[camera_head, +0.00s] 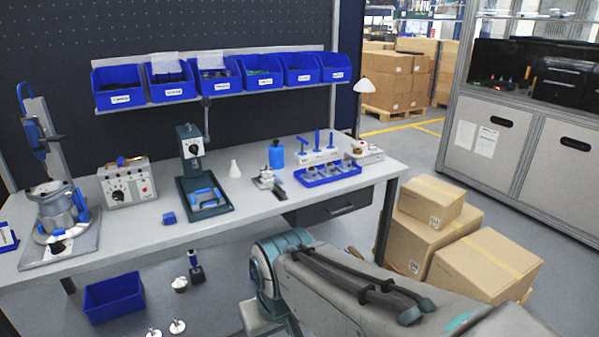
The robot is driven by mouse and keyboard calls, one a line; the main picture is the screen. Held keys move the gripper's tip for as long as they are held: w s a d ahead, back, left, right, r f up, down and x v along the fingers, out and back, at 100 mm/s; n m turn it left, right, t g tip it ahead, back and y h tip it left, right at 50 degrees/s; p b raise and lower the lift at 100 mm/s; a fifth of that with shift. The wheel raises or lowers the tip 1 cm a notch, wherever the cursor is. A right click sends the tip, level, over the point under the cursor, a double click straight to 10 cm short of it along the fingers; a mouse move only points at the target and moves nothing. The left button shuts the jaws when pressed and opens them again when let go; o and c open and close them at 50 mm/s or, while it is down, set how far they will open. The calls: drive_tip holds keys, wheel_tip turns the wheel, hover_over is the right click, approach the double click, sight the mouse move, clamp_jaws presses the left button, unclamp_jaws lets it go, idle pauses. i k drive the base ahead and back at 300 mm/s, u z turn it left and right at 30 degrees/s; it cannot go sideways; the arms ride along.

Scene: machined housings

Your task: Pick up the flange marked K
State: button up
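I cannot make out a letter K on any part, so I cannot tell which thing is the flange. A round metal housing (57,208) with blue clamps sits on a machine base at the left end of the workbench. A small metal part (265,178) lies near the middle of the bench. A blue tray (331,177) with several compartments holding small parts stands right of it. Small silver round pieces (178,326) show low in the picture, below the bench. My gripper is not in view; only my arm's links show at the lower right.
The grey workbench (130,235) has clear room along its front. A green press (203,190) and a control box (127,183) stand on it. Blue bins (265,72) hang above. Cardboard boxes (485,262) stand at the right.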

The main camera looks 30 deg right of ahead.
sight(309, 176)
drive_tip(key=z, duration=0.5)
drive_tip(key=k, duration=1.2)
drive_tip(key=z, duration=1.4)
drive_tip(key=i, duration=1.15)
drive_tip(key=u, duration=0.55)
drive_tip(key=i, duration=0.75)
drive_tip(key=u, duration=0.9)
